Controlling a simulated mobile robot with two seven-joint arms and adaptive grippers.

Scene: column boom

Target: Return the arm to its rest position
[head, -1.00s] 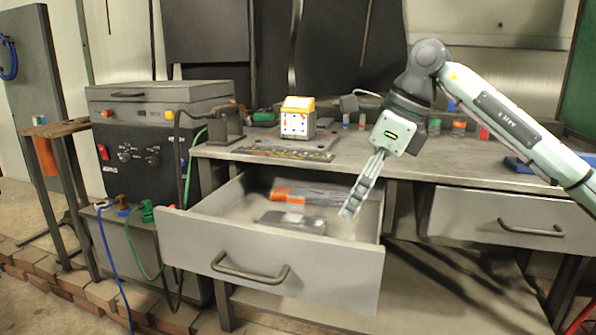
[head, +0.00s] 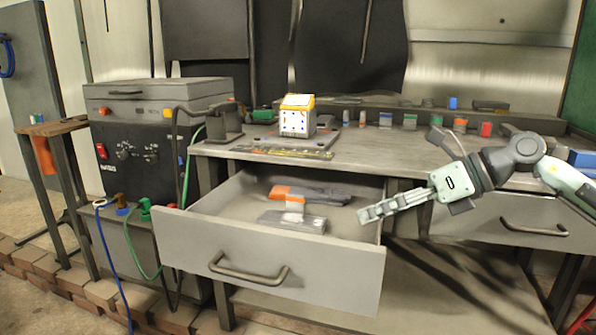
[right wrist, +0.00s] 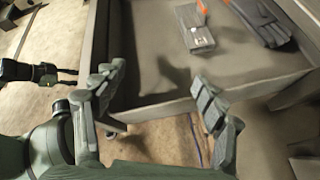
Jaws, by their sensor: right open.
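My right gripper (head: 364,215) is at the right edge of the open drawer (head: 270,258) in the head view, its fingers pointing left. In the right wrist view its two fingers (right wrist: 165,92) are spread apart with nothing between them. Inside the drawer lie a grey box-like item (head: 293,222) and an orange and dark item (head: 310,194), apart from the gripper. They also show at the top of the right wrist view, as a grey block (right wrist: 193,28) and a dark glove-like item (right wrist: 262,22). My left gripper is not in the head view.
The workbench top (head: 370,150) holds a white and yellow box (head: 297,117) and several small coloured items along its back. A shut drawer (head: 500,222) is below my right arm. A welding machine (head: 140,150) with cables stands at left. The open drawer juts out toward me.

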